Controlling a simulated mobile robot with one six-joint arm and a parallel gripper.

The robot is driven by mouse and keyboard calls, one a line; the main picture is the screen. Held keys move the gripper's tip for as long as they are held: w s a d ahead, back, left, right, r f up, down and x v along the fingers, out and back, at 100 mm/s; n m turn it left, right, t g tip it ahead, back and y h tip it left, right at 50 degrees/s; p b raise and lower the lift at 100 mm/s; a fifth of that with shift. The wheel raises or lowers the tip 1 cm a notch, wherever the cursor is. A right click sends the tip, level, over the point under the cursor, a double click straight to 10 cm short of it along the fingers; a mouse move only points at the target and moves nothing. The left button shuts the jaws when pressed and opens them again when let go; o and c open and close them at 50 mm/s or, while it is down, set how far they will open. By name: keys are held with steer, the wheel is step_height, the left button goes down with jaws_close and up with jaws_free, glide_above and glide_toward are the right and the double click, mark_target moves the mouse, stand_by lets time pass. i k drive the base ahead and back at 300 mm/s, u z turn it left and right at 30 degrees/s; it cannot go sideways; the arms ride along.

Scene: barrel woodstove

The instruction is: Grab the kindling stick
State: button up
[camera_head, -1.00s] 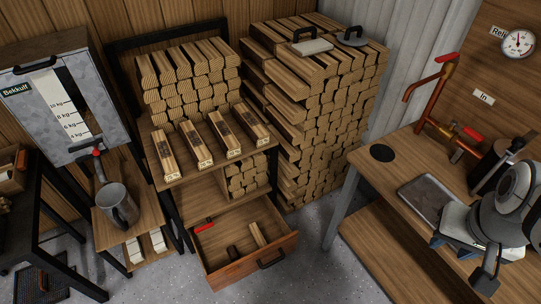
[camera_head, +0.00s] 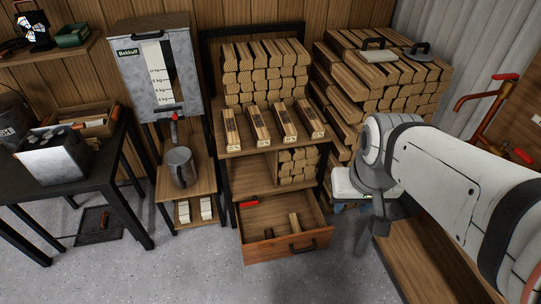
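A short pale wooden stick (camera_head: 295,222), which looks like kindling, lies in the open drawer (camera_head: 262,253) of the log rack. A dark item (camera_head: 268,232) and a red-handled tool (camera_head: 249,204) are in the same drawer. Several split wood pieces with dark labels (camera_head: 259,124) lie side by side on the shelf above; I cannot tell if any is the kindling stick. My gripper (camera_head: 362,238) hangs down to the right of the drawer, apart from it. Its fingers are dark and small, so its opening is unclear. I see nothing held.
A large log stack (camera_head: 395,95) stands behind my arm. A small shelf with a metal mug (camera_head: 181,166) is left of the rack, under a metal dispenser (camera_head: 158,68). A black table (camera_head: 60,190) with a wooden box (camera_head: 97,119) is at left. Floor before the drawer is clear.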

mark_target(296, 228)
steer(key=u, duration=0.05)
steer(key=i, duration=1)
